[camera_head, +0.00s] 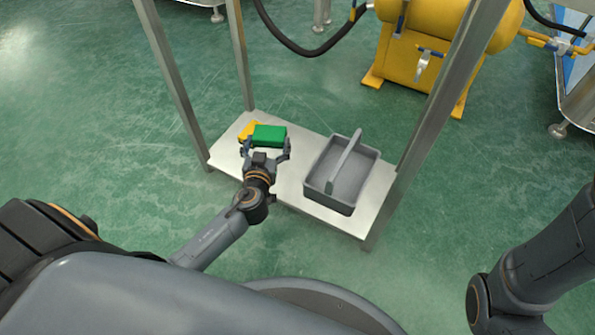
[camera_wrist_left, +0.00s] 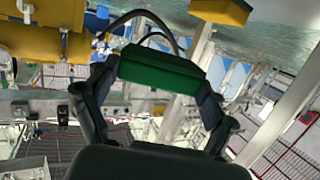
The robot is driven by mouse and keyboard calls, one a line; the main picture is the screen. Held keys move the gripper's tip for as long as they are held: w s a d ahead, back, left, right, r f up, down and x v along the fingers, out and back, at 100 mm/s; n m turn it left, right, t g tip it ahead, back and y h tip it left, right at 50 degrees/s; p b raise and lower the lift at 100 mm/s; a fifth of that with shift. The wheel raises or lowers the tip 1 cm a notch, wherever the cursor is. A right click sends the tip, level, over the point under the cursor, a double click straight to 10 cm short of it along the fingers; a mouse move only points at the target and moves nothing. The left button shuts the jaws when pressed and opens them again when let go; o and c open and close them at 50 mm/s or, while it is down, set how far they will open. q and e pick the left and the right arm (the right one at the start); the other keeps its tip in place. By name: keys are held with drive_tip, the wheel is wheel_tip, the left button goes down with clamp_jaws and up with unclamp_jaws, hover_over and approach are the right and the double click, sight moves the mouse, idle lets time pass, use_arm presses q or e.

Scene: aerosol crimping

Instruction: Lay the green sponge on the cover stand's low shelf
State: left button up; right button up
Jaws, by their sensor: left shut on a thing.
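The green sponge (camera_head: 269,136) is a block held between the fingers of my left gripper (camera_head: 267,147). In the left wrist view the green sponge (camera_wrist_left: 160,69) spans the gap between both fingers of the left gripper (camera_wrist_left: 158,88). It is over the left part of the cover stand's low shelf (camera_head: 289,181), a pale metal plate. I cannot tell whether its underside touches the shelf. A yellow sponge (camera_head: 246,130) lies on the shelf just behind and left of it, partly hidden by it. My right gripper is out of view; only part of that arm shows.
A grey tray with a handle (camera_head: 344,188) stands on the shelf's right part. Metal posts (camera_head: 174,78) rise at the shelf's corners. Bare shelf lies between the sponge and tray. A yellow tank (camera_head: 425,65) stands behind on the green floor.

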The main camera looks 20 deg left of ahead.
use_arm(q)
wheel_tip(320, 180, down, 10)
drive_tip(key=b, duration=0.7)
drive_tip(key=shift+f, duration=0.2)
drive_tip(key=shift+r, duration=0.15)
drive_tip(key=o, duration=0.7)
